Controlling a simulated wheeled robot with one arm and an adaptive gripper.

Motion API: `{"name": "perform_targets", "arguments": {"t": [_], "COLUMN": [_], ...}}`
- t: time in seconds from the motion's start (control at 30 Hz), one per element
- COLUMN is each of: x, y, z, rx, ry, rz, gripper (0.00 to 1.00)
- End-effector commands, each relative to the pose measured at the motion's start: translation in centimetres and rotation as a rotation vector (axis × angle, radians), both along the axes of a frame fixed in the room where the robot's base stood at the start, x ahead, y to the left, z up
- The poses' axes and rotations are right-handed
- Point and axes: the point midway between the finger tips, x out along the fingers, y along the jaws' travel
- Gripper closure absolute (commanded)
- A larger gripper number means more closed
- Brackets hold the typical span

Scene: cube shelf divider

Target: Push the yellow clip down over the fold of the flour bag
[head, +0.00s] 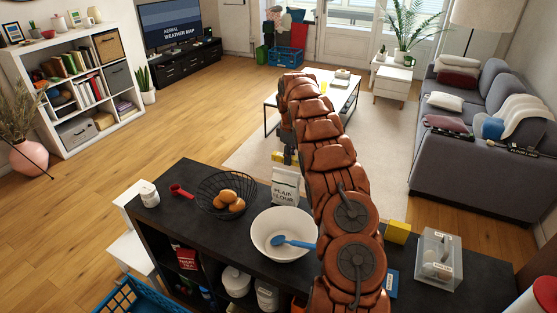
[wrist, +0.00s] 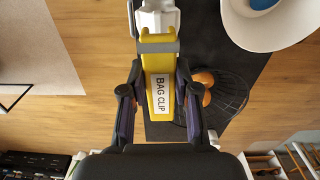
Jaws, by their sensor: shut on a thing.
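The white flour bag (head: 286,186), labelled "PLAIN FLOUR", stands upright on the dark shelf top behind the white bowl. The yellow clip (head: 283,157) shows just above the bag's top in the head view. My gripper (head: 289,152) is there too, partly hidden behind my arm. In the wrist view, the clip (wrist: 160,85), labelled "BAG CLIP", sits between the two fingers of my gripper (wrist: 159,76), which is shut on it. Its grey-banded end points at the white bag (wrist: 157,18). I cannot tell whether clip and fold touch.
The white bowl (head: 270,241) with a blue spoon (head: 293,242) stands close in front of the bag. A black wire basket (head: 212,196) of brown round items is to the left. A yellow block (head: 397,232) and a clear box (head: 438,258) are to the right.

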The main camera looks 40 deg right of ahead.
Motion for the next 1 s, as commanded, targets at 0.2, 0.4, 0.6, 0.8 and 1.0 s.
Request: {"name": "perform_targets", "arguments": {"t": [0.2,0.4,0.6,0.8,1.0], "x": [-0.1,-0.2,-0.2,-0.3,-0.4], "y": [-0.3,-0.3,-0.3,-0.3,-0.2], "z": [-0.1,-0.1,-0.3,-1.6,-3.5], "rx": [0.000,0.001,0.000,0.002,0.004], "ry": [0.001,0.002,0.001,0.003,0.006], "rz": [0.003,0.002,0.001,-0.001,-0.001], "gripper": [0.91,0.91,0.91,0.91,0.91]}}
